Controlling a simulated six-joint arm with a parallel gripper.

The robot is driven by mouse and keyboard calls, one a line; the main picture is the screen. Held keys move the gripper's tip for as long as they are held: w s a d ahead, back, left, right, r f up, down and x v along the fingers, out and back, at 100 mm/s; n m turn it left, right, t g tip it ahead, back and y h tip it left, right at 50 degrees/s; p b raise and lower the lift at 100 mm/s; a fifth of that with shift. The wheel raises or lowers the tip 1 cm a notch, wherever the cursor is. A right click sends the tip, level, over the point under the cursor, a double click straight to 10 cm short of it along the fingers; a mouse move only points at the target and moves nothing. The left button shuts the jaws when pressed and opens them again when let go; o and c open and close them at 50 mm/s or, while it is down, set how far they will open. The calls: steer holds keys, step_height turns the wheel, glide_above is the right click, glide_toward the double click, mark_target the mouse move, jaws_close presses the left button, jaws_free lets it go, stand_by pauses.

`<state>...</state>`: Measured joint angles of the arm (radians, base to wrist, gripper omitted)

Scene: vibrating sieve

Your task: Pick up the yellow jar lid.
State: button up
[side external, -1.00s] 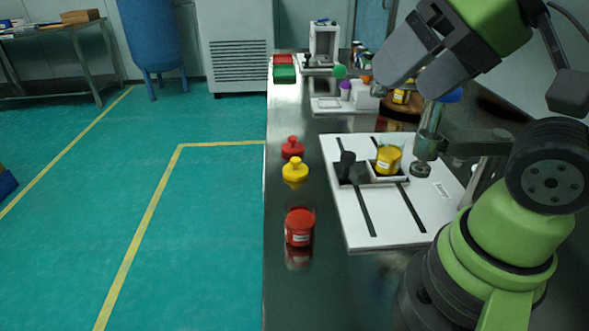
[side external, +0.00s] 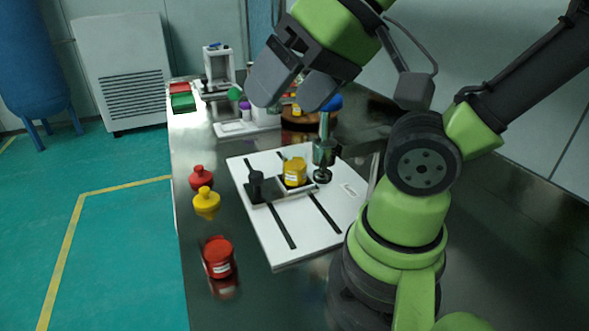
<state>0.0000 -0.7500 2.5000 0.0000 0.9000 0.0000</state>
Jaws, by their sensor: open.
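The yellow jar lid (side external: 206,203), with a knob on top, sits on the dark shiny table near its left edge. It is just in front of a red lid (side external: 201,178) of like shape. My gripper (side external: 286,103) is open and empty, its two grey fingers apart. It is raised above the table, up and to the right of the yellow lid and well apart from it. A yellow jar (side external: 295,172) stands in a holder on the white board. A red jar (side external: 218,257) stands on the table in front of the yellow lid.
The white board (side external: 285,230) with dark slots carries a black upright piece (side external: 256,185) and a metal post (side external: 325,152) beside the yellow jar. Red and green boxes (side external: 183,101) and a white stand (side external: 219,68) are farther back.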

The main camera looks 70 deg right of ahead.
steer(key=shift+o, duration=0.4)
steer(key=n+g+h, duration=0.2)
steer(key=n+g, duration=0.1)
steer(key=g, duration=0.2)
glide_above(205, 189)
steer(key=s+a, duration=0.2)
steer(key=s, duration=0.1)
step_height(205, 189, down, 14)
steer(key=shift+n+g, duration=0.3)
steer(key=shift+n, duration=0.2)
steer(key=f, duration=0.3)
steer(key=w+d+f, duration=0.1)
steer(key=f, duration=0.3)
steer(key=w+f, duration=0.1)
steer(key=f, duration=0.3)
steer(key=shift+w+d, duration=0.2)
steer(key=shift+d, duration=0.15)
steer(key=shift+w+d+f, duration=0.1)
steer(key=shift+w+f, duration=0.15)
steer(key=shift+f, duration=1.25)
steer(key=shift+w+d+f, duration=0.1)
steer(key=shift+w+f, duration=0.1)
steer(key=shift+f, duration=1.3)
steer(key=c, duration=0.7)
